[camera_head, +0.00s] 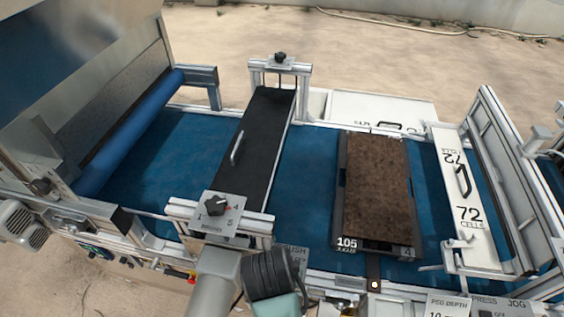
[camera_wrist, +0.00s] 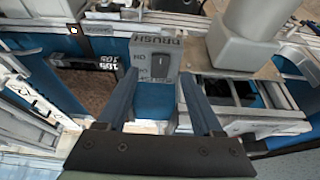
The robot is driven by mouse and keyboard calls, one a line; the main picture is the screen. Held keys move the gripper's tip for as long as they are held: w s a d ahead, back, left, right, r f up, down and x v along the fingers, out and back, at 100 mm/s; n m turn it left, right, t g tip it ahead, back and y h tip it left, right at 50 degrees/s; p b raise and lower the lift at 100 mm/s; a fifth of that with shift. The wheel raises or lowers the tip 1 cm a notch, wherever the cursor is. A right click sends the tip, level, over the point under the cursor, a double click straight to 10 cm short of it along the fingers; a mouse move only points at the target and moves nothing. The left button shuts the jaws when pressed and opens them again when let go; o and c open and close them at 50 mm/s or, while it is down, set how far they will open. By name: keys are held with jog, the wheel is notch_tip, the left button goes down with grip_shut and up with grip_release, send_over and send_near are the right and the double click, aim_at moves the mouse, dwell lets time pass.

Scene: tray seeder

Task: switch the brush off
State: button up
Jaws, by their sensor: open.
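The brush switch panel (camera_wrist: 147,45) is a grey plate with upside-down BRUSH lettering in the wrist view. A dark rocker switch (camera_wrist: 159,66) sits in its middle, with ON lettering beside it on the left. I cannot tell which way the rocker is tipped. My gripper (camera_wrist: 158,84) is open and empty, its two fingers apart on either side of the panel in the picture; no contact with the switch shows. In the head view the BRUSH panel (camera_head: 294,254) is partly hidden behind my arm, and my fingertips do not show clearly.
The black brush cover (camera_head: 258,140) spans the blue belt (camera_head: 312,170), with a numbered knob (camera_head: 215,203) at its near end. A soil-filled tray (camera_head: 341,215) marked 105 lies on the belt. A white 72 CELLS plate (camera_head: 470,225) stands right. Metal rails border the belt.

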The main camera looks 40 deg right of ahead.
jog(key=shift+x, duration=2.45)
grip_shut()
